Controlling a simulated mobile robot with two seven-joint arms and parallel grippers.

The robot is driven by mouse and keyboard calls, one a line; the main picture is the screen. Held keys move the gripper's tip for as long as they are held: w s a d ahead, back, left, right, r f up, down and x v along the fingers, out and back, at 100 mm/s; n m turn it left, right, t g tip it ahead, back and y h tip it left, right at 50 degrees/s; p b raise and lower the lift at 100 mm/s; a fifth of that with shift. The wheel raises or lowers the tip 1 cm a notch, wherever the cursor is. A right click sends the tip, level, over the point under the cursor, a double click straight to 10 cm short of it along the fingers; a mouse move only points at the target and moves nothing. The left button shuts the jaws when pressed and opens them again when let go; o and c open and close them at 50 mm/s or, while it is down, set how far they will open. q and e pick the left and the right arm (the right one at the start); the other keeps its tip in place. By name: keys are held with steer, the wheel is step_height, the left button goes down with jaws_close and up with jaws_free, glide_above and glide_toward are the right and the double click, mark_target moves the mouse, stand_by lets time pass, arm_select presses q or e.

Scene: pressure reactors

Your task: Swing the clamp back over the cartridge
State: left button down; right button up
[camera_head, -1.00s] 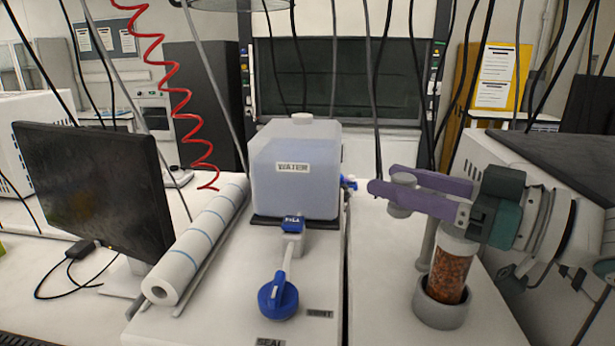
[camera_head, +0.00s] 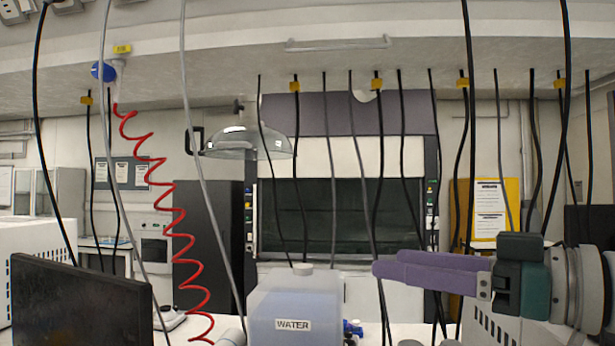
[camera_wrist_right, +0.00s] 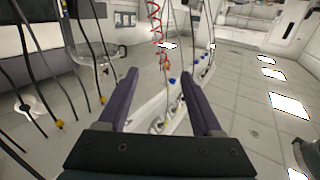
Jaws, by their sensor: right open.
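My right gripper (camera_head: 388,263) comes in from the right in the head view, with two purple fingers on a dark green and black body. It is raised above the counter. The right wrist view shows its fingers (camera_wrist_right: 160,78) spread apart with nothing between them. A small grey rounded top (camera_head: 410,343) shows at the bottom edge below the fingers; I cannot tell whether it belongs to the clamp. The cartridge and the rest of the clamp lie outside the head view and cannot be made out in the right wrist view. My left gripper is not in view.
A water tank (camera_head: 293,308) stands left of my right gripper. A dark monitor (camera_head: 80,305) is at lower left. A red coiled hose (camera_head: 175,220) and several black cables hang from overhead. A white machine (camera_head: 480,322) is behind my right gripper.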

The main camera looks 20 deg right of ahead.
step_height(320, 180, up, 10)
steer(key=shift+r, duration=0.2)
